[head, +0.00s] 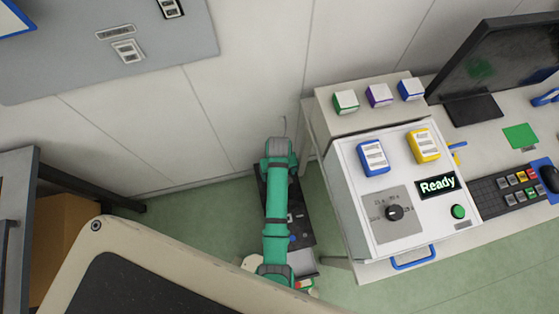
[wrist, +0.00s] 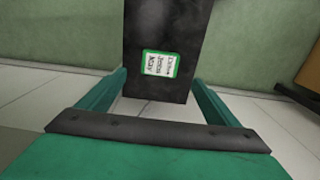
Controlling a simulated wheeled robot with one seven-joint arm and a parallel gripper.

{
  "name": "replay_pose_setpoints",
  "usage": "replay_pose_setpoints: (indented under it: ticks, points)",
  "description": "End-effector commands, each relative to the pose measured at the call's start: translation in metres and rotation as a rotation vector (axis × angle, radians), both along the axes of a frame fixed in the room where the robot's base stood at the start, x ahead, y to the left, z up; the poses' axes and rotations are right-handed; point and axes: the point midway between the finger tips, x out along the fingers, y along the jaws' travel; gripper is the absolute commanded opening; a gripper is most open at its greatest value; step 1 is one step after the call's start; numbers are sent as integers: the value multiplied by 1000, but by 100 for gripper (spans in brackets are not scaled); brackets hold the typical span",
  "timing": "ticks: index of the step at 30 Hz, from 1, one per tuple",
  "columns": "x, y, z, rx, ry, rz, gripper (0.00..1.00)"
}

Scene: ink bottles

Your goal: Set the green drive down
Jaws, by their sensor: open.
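The green drive (wrist: 160,64) shows in the wrist view as a small green-edged block with a white label. It lies against the face of a dark box (wrist: 160,25). My gripper (wrist: 160,80) is open, with one green finger on each side of the drive in the picture and gaps between. The drive appears beyond the fingertips; I cannot tell the exact distance. In the head view my green arm reaches over a dark unit beside the desk, and neither the fingertips nor the green drive can be made out.
A white console (head: 410,215) reading "Ready" holds a blue drive (head: 373,157) and a yellow drive (head: 423,145). Green, purple and blue ink bottles (head: 379,95) stand behind it. A green square (head: 520,136), keyboard (head: 505,190) and monitor (head: 500,60) are on the desk at right.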

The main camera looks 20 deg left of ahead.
Motion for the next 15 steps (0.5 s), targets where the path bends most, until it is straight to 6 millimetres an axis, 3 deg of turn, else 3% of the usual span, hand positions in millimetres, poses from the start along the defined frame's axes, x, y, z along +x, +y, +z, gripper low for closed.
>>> replay_pose_setpoints:
  ticks: [7,15]
  points:
    - [1,-1,19,0,0,-3,85]
    - [-10,-16,9,13,-51,-34,85]
